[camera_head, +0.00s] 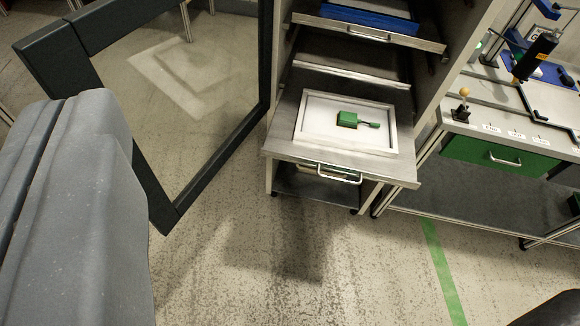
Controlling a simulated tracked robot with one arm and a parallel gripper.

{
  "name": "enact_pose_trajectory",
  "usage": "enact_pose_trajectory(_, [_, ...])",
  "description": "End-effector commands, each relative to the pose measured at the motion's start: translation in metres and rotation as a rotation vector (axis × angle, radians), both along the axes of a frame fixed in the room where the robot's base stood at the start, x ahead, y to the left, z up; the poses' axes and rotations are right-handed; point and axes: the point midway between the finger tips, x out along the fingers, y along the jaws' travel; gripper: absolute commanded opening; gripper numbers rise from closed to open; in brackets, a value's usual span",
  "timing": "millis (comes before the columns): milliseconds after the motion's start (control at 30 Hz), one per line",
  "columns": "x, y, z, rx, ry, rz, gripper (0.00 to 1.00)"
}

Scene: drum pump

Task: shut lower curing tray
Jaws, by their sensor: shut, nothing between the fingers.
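The lower curing tray (285,143) is a grey metal shelf pulled well out of the cabinet (430,75), with a metal handle (339,175) on its front edge. A white framed panel (312,126) lies on it, with a green piece (349,119) near the middle. The upper tray (405,38) carries something blue and also sticks out, less far. The fingers of my gripper are not in view, so I cannot place them against the tray.
A dark-framed glass door (185,195) stands open left of the tray. At right is a bench with a green drawer (500,155) and a wooden-knobbed lever (462,105). The floor in front of the tray is clear, with a green stripe (440,265).

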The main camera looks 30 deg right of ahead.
Motion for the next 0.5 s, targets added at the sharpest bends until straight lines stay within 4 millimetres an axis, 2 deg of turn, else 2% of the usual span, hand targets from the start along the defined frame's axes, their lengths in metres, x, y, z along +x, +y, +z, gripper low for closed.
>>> enact_pose_trajectory(133, [0.029, 0.002, -0.021, 0.079, -0.003, -0.003, 0.00])
enact_pose_trajectory(267, [0.081, 0.002, -0.059, 0.248, -0.022, -0.023, 0.00])
enact_pose_trajectory(400, [0.143, -0.002, -0.121, 0.485, -0.046, -0.076, 0.00])
enact_pose_trajectory(500, [0.179, -0.010, -0.165, 0.650, -0.077, -0.128, 0.00])
